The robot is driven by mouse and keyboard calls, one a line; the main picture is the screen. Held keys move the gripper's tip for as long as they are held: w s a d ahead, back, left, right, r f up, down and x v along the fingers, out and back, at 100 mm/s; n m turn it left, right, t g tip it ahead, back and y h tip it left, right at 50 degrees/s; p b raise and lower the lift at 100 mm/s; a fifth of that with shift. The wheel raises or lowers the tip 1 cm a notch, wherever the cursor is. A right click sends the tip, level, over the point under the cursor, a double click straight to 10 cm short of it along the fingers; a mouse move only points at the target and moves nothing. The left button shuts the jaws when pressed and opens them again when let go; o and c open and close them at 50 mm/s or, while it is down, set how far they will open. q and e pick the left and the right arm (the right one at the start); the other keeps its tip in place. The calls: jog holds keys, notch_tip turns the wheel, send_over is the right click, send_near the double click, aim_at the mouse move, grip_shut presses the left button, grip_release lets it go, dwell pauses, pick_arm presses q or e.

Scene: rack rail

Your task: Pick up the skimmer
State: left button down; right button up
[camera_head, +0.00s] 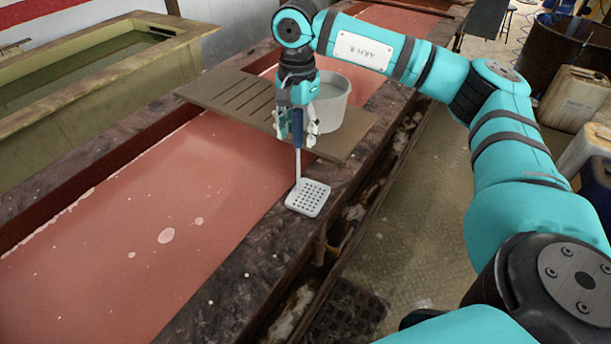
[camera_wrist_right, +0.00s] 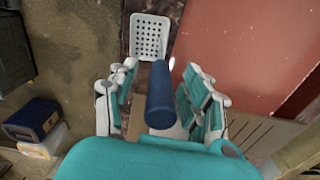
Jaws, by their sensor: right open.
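The skimmer has a blue handle, a pale shaft and a white square perforated head (camera_head: 308,198). In the head view the head is at the rim of the red vat and the handle (camera_head: 297,127) rises upright between my right gripper's fingers. My right gripper (camera_head: 297,130) points down and is open around the handle. In the right wrist view the handle (camera_wrist_right: 161,95) lies between the spread fingers of my right gripper (camera_wrist_right: 160,98), with visible room on both sides. The perforated head (camera_wrist_right: 150,38) shows beyond them. My left gripper is not in view.
A slatted board (camera_head: 240,97) bridges the red vat (camera_head: 140,205) and carries a white bucket (camera_head: 333,103) close behind my right gripper. A wooden-rimmed tank (camera_head: 100,75) stands at the left. Jerrycans (camera_head: 575,98) and a dark barrel (camera_head: 570,45) stand on the floor at the right.

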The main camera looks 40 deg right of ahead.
aim_at(297, 110)
grip_shut()
jog(key=shift+r, duration=0.1)
dwell(0.4)
jog(key=shift+w+r+b, duration=0.1)
jog(key=shift+r+b, duration=0.3)
jog(key=shift+r, duration=0.05)
notch_tip(297, 110, up, 2)
jog(key=shift+r+b, duration=0.15)
jog(key=shift+b, duration=0.35)
jog(key=a+r, duration=0.2)
jog(key=a, duration=0.6)
jog(key=a+r+b, duration=0.1)
jog(key=a+r, duration=0.1)
jog(key=a, duration=0.6)
jog(key=shift+r, duration=0.4)
jog(key=shift+f, duration=0.1)
